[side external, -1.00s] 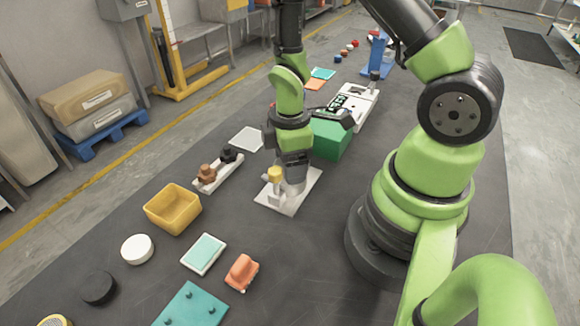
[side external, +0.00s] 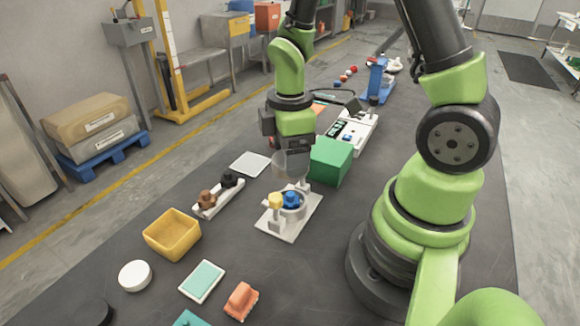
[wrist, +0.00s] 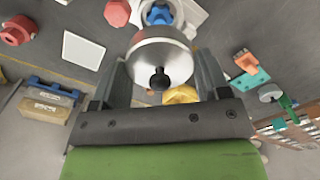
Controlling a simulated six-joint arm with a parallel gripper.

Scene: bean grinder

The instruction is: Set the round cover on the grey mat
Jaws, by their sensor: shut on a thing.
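The grey mat (side external: 250,164), a pale flat square, lies bare on the table, left of my gripper. It also shows in the wrist view (wrist: 83,50). The grinder (side external: 292,207) stands uncovered on a white plate, with a blue part (side external: 291,199) inside and a yellow knob (side external: 275,199).
A green box (side external: 330,160) stands close to the right of my gripper. A white rack (side external: 218,198) with brown and black pieces lies near the mat. A yellow bin (side external: 172,236) and a white disc (side external: 135,276) are at the front left.

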